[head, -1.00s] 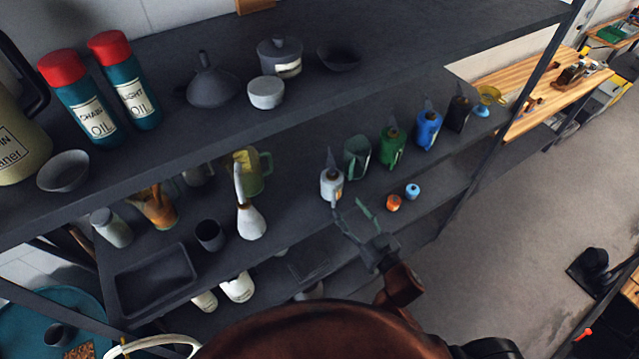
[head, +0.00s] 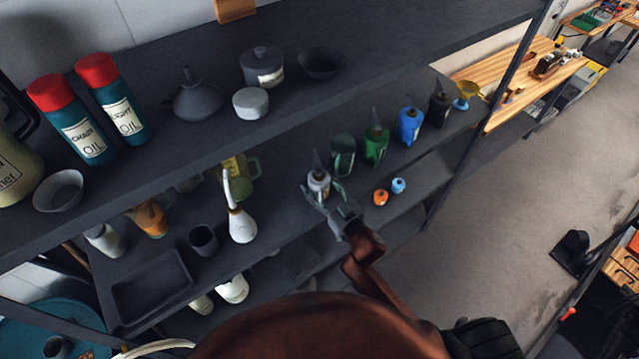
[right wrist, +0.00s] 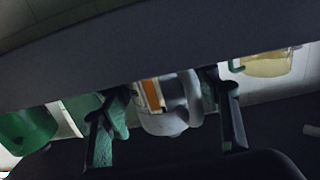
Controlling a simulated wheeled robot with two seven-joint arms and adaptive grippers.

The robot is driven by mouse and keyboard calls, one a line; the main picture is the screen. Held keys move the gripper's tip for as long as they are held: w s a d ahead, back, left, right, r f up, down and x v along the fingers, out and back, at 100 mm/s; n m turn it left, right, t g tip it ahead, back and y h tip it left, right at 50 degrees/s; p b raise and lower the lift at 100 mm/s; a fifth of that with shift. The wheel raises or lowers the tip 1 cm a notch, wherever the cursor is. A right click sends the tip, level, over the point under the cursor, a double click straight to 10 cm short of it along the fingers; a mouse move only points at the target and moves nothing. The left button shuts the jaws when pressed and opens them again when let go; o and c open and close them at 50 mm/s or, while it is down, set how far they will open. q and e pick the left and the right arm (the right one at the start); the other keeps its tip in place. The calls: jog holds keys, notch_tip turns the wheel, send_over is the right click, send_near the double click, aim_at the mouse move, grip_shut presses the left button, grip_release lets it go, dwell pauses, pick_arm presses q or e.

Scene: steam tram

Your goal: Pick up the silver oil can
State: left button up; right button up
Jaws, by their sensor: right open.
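The silver oil can (head: 318,181) stands on the middle shelf, with a thin dark spout on top. My right gripper (head: 321,200) is open at the can, its fingers reaching toward either side of it. In the right wrist view the can (right wrist: 164,106) shows a grey body and an orange-and-white label, between the two spread fingers of the right gripper (right wrist: 164,125). I cannot tell whether a finger touches it. My left gripper is not in view.
A dark green can (head: 342,155) stands close to the right of the silver can, then green (head: 376,145), blue (head: 409,125) and black (head: 439,109) ones. A white long-spouted can (head: 241,225) stands to the left.

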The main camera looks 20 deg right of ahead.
aim_at(322, 183)
jog(key=shift+c, duration=0.7)
jog(key=c, duration=1)
jog(key=shift+r, duration=0.5)
notch_tip(322, 183, up, 2)
jog(key=shift+r+b, duration=0.2)
jog(key=shift+b, duration=0.15)
jog(key=s+r, duration=0.1)
jog(key=s+a+r, duration=0.1)
jog(key=r, duration=0.1)
jog(key=s+r, duration=0.2)
jog(key=shift+a, duration=0.4)
jog(key=s+a+r, duration=0.1)
jog(key=s, duration=0.2)
jog(key=s+a+r+b, duration=0.1)
jog(key=s+r, duration=0.1)
jog(key=s, duration=0.1)
jog(key=s+a+r, duration=0.1)
jog(key=s+a, duration=0.1)
jog(key=s, duration=0.1)
jog(key=shift+r+b, duration=0.35)
